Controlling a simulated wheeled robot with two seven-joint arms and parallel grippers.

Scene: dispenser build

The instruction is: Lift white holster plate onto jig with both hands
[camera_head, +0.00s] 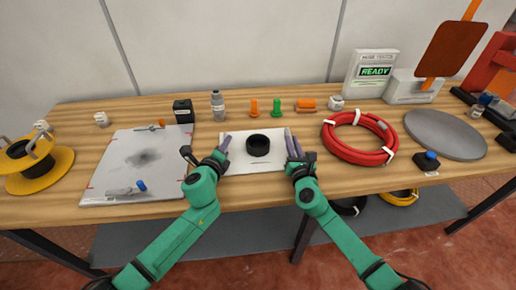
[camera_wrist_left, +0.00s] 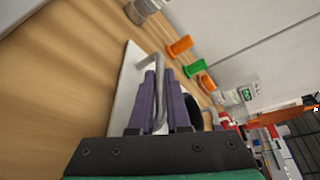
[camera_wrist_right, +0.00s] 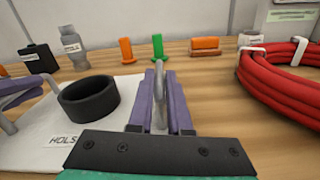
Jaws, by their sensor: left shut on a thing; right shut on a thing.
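The white holster plate (camera_head: 258,167) lies in the middle of the wooden table, with a black ring (camera_head: 258,145) on it and a grey handle at each side. My left gripper (camera_head: 222,146) is shut on the plate's left handle, which shows between its purple fingers in the left wrist view (camera_wrist_left: 158,92). My right gripper (camera_head: 292,146) is shut on the right handle, seen in the right wrist view (camera_wrist_right: 158,95). I cannot tell whether the plate touches the table. The jig (camera_head: 100,178) appears to be the grey-white board with red corner marks at the left.
A bottle (camera_head: 217,105) and a black box (camera_head: 183,111) stand behind, between board and plate. Orange and green pegs (camera_head: 276,108) stand behind the plate. A red hose coil (camera_head: 359,138) lies at its right.

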